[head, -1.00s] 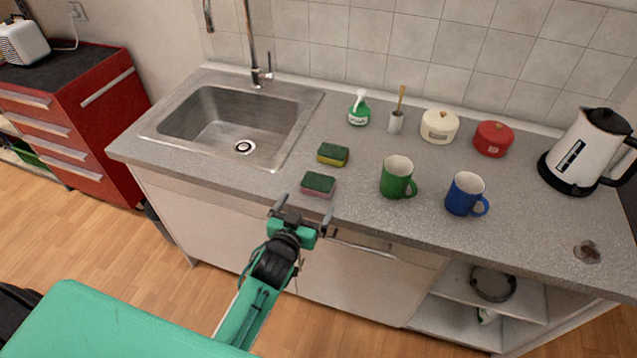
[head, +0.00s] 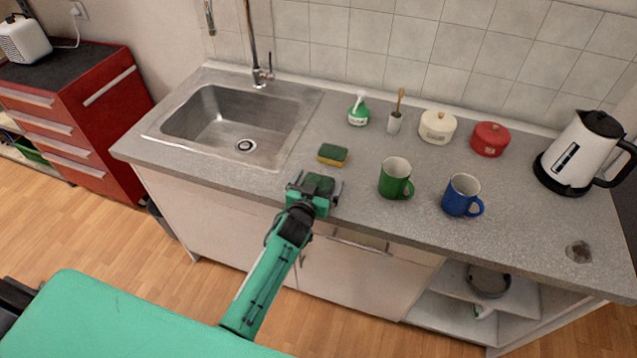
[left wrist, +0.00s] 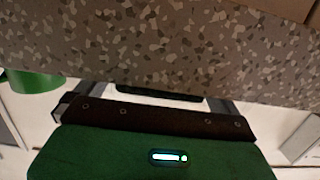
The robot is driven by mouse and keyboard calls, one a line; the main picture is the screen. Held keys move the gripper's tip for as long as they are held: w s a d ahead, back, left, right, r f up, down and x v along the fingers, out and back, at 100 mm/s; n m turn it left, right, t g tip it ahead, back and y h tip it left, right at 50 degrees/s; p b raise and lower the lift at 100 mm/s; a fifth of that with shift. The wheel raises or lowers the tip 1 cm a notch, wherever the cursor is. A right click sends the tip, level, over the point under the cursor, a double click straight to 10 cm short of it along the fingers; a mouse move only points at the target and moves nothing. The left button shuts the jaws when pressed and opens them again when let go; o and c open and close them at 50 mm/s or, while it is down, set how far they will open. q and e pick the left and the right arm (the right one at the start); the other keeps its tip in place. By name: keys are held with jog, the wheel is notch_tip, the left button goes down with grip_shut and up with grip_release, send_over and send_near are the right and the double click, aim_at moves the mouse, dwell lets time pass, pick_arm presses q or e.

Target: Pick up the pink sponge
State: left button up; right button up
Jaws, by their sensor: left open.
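The pink sponge (head: 320,182) lies near the front edge of the counter. Only its dark green top shows now; its pink layer is hidden behind my gripper. My left gripper (head: 315,185) is open at the sponge, one finger on its left and one on its right. I cannot tell whether the fingers touch it. In the left wrist view, the green and dark gripper body (left wrist: 155,145) fills the bottom, and I cannot make out the sponge clearly. My right gripper is not in view.
A yellow sponge with a green top (head: 332,155) lies just behind. A green mug (head: 394,180) and a blue mug (head: 461,196) stand to the right. The sink (head: 235,120) is at the back left. The counter's front edge is close below my gripper.

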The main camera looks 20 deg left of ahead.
aim_at(318, 182)
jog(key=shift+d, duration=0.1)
pick_arm(q)
jog(key=c, duration=1)
jog(key=shift+o, duration=0.2)
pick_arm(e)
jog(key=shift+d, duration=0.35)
pick_arm(q)
jog(key=shift+c, duration=0.2)
jog(key=shift+r, duration=0.1)
notch_tip(318, 182, up, 20)
jog(key=b, duration=0.3)
jog(key=s+a+f, duration=0.1)
jog(key=s+f, duration=0.3)
jog(key=s, duration=0.6)
jog(key=s+a+f, duration=0.1)
jog(key=s+f, duration=0.4)
jog(key=s, duration=0.5)
jog(key=shift+s+f+y, duration=0.25)
jog(key=shift+y, duration=0.05)
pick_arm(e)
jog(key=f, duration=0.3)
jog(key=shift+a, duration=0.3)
